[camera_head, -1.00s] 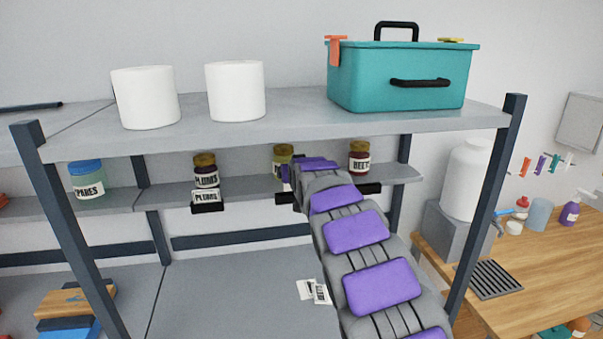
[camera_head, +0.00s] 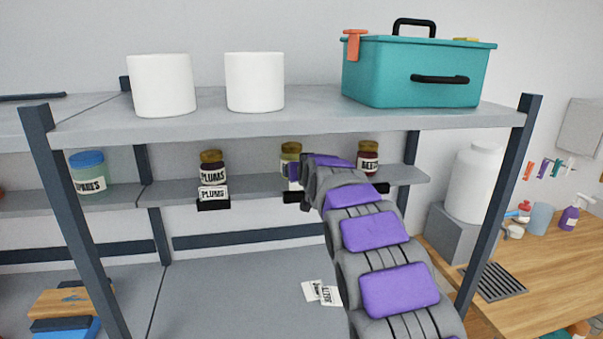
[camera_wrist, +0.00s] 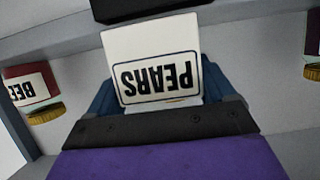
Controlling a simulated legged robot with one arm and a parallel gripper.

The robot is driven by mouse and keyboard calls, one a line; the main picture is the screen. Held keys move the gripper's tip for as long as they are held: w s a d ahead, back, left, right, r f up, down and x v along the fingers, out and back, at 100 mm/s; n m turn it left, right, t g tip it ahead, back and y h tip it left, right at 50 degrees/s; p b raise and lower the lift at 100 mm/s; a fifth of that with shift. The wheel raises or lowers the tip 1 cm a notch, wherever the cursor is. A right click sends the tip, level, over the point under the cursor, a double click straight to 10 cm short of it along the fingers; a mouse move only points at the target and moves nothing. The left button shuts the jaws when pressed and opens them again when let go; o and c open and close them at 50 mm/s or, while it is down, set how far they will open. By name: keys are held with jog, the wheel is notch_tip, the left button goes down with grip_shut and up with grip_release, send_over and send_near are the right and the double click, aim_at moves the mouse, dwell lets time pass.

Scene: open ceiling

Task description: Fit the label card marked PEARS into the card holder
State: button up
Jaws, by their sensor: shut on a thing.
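In the wrist view, the white PEARS card (camera_wrist: 155,75) shows upside down, held between the blue fingers of my gripper (camera_wrist: 165,100). My gripper is shut on it. A black bar (camera_wrist: 140,8), perhaps a card holder, lies just beyond the card's free edge; I cannot tell if they touch. A black card holder (camera_head: 292,196) shows left of my arm, below a jar with a gold lid (camera_head: 290,160).
A holder with a PLUMS card (camera_head: 213,194) sits below the plums jar (camera_head: 212,167) on the left. A beets jar (camera_head: 368,158) stands right of my arm. Loose cards (camera_head: 322,292) lie on the lower shelf. The top shelf (camera_head: 300,117) overhangs my arm.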

jog(key=d, duration=0.4)
jog(key=a, duration=0.3)
jog(key=shift+a+r+p, duration=0.2)
jog(key=shift+a+p, duration=0.15)
jog(key=shift+p, duration=0.05)
jog(key=shift+d+r+p, duration=0.15)
jog(key=shift+d+p, duration=0.4)
jog(key=shift+d, duration=0.5)
jog(key=shift+a+f+p, duration=0.2)
jog(key=shift+a+p, duration=0.4)
jog(key=shift+a, duration=1.1)
jog(key=shift+d+r+p, duration=0.15)
jog(key=shift+d+p, duration=0.3)
jog(key=shift+d, duration=0.25)
jog(key=shift+a+p, duration=0.55)
jog(key=shift+a, duration=0.55)
jog(key=shift+d+p, duration=0.3)
jog(key=shift+p, duration=0.15)
jog(key=shift+a+p, duration=0.8)
jog(key=shift+p, duration=0.1)
jog(key=shift+a, duration=0.15)
